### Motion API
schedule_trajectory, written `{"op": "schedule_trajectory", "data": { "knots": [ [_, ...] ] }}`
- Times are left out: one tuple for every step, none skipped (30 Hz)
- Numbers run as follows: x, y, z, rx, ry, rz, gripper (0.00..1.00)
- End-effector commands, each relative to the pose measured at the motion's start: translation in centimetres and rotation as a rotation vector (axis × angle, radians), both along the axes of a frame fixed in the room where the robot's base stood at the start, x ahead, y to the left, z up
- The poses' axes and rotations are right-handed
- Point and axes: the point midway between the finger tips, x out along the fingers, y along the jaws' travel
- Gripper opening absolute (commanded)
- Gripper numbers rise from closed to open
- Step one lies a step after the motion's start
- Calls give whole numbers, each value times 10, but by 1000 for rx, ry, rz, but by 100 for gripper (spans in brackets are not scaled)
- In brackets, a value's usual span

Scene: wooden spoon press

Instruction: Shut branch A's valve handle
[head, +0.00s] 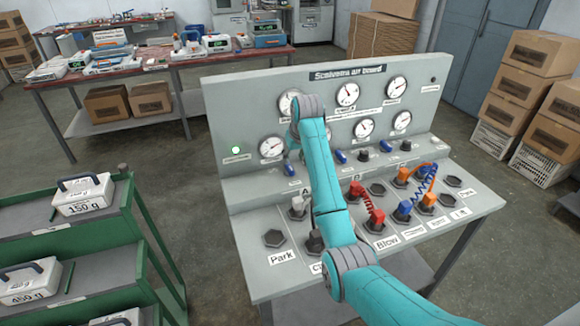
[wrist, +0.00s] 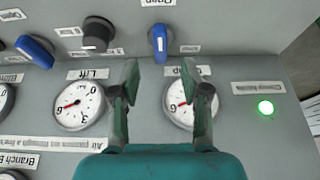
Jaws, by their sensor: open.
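The leftmost blue valve handle (head: 288,168) stands on the grey board, left of my arm and above the letter A label (head: 305,191). In the wrist view, which shows the board upside down, this blue handle (wrist: 159,42) lies lengthwise up and down the picture, between an "Open" label and a second label. My gripper (wrist: 160,72) is open and empty. Its two fingers point toward the handle, one to each side of its line, with the handle beyond the tips. Contact is not visible. In the head view my arm hides the gripper.
A black knob (wrist: 97,35) and another blue handle (wrist: 37,50), set diagonally, sit beside the handle. Round gauges (wrist: 78,105) line the upright panel. A green lamp (wrist: 266,107) is lit. Red hose (head: 367,202) and blue hose fittings occupy the lower deck. A green rack (head: 130,230) stands left.

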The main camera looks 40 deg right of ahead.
Motion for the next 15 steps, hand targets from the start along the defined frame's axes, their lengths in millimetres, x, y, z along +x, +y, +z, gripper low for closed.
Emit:
{"op": "schedule_trajectory", "data": {
  "knots": [
    [3,-1,-10,1,3,0,46],
    [5,-1,-15,1,4,0,46],
    [8,-2,-22,1,3,0,46],
    [10,-2,-27,1,4,0,46],
    [12,-3,-31,1,3,0,46],
    [14,-4,-38,1,4,0,46],
    [16,-4,-42,1,3,0,46],
    [18,-5,-46,1,2,0,46],
    [20,-5,-51,1,3,0,46],
    [21,-6,-54,1,2,0,46],
    [23,-6,-58,1,2,0,46],
    [24,-7,-61,1,2,0,46],
    [25,-7,-63,0,1,0,46],
    [26,-7,-65,0,0,0,46],
    [27,-8,-68,0,1,0,46]
  ]
}}
